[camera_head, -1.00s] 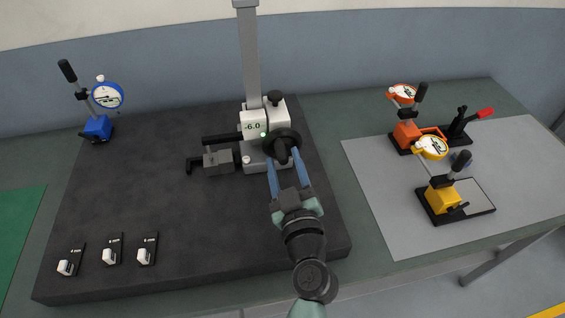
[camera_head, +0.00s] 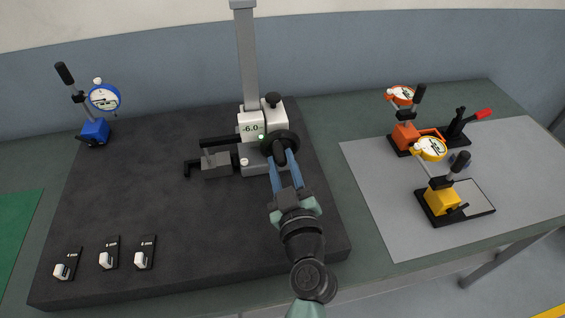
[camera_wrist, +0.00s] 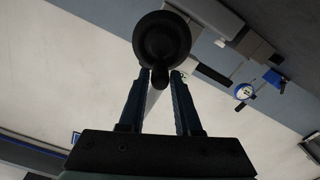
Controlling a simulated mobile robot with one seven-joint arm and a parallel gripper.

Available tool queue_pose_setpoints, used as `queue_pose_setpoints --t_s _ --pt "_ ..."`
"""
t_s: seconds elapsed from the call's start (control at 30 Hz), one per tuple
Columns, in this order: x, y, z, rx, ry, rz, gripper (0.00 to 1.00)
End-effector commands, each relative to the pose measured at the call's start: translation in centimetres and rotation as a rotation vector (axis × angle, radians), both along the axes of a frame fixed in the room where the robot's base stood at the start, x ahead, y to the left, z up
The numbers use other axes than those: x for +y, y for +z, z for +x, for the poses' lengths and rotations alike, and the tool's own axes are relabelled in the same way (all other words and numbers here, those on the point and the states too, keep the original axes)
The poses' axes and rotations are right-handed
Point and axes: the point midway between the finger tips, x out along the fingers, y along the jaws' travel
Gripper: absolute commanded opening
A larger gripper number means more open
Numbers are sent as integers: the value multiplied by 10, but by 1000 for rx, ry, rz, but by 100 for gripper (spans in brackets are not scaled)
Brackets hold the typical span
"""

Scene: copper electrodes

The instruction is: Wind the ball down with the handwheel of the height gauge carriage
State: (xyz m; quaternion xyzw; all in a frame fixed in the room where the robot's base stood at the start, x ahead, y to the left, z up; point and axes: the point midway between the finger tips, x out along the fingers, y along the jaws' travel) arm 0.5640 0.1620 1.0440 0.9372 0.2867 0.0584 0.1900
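The height gauge carriage (camera_head: 251,127) sits on its upright column, and its display reads -6.0. Its black handwheel (camera_head: 293,139) is on the front right side and shows as a dark disc in the wrist view (camera_wrist: 162,38). A small crank knob (camera_wrist: 160,80) sticks out from the wheel's lower edge. A grey measuring arm (camera_head: 217,162) extends left from the carriage, low over the dark plate. I cannot make out the ball.
The dark surface plate (camera_head: 150,205) is mostly bare, with several small white-and-black pieces (camera_head: 109,256) at its front left. A blue dial gauge stand (camera_head: 96,130) stands at the back left. Orange (camera_head: 405,135) and yellow (camera_head: 443,200) gauge stands are on the right.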

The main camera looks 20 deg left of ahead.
Motion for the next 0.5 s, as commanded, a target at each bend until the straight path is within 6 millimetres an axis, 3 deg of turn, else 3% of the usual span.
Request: queue_pose_setpoints --t_s 0.03,0.1,0.13,0.5 --pt "0 0 0 1 0 -1 43" --pt "0 0 0 1 0 -1 56" --pt "0 0 0 1 0 -1 57" --pt "-4 -2 -5 1 -2 -1 57"
